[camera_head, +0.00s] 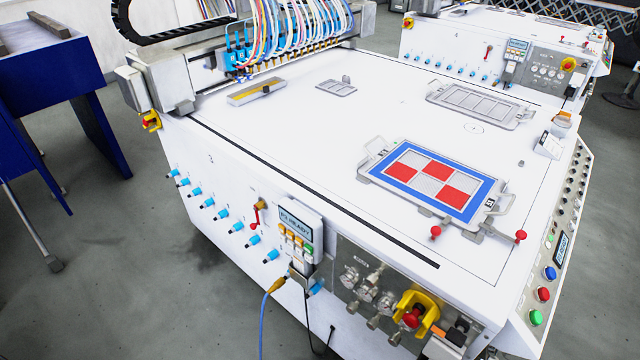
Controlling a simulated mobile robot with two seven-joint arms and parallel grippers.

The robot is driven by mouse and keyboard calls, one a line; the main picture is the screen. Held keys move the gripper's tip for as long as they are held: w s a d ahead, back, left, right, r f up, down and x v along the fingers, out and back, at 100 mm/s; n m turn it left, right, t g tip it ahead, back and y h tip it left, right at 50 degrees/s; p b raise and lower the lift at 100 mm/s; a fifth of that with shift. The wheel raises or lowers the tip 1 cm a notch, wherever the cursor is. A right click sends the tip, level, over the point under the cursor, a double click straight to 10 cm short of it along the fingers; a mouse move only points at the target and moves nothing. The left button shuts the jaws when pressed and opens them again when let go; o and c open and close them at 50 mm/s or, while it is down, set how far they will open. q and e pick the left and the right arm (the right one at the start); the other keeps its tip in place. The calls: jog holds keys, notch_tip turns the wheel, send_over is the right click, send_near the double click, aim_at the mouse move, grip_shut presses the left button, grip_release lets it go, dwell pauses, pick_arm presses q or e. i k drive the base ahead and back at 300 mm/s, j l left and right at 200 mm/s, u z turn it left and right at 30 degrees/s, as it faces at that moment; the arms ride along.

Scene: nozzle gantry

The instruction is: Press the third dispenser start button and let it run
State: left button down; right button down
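The white dispenser machine (330,120) fills the middle of the head view and has a small "3" on its front side. A small control box with a lit screen (296,222) reading READY hangs on that side. Below the screen is a row of small yellow and white keys (290,237), with a green key (309,249) at its right end. The sloped right panel (560,240) carries a blue button (550,273), a red button (544,294) and a green button (536,317). Button labels are too small to read. Neither of my grippers shows.
A red-and-white framed plate (381,181) lies on the table. A nozzle gantry (240,62) with coloured tubes stands at the back left. A yellow-collared red knob (413,316) juts from the front. A blue bench (60,90) stands left; grey floor (120,270) is open in front.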

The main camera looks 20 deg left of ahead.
aim_at(536, 317)
jog(key=j+z, duration=0.15)
jog(key=j, duration=0.7)
jog(key=k+j+z, duration=0.1)
jog(key=j, duration=0.8)
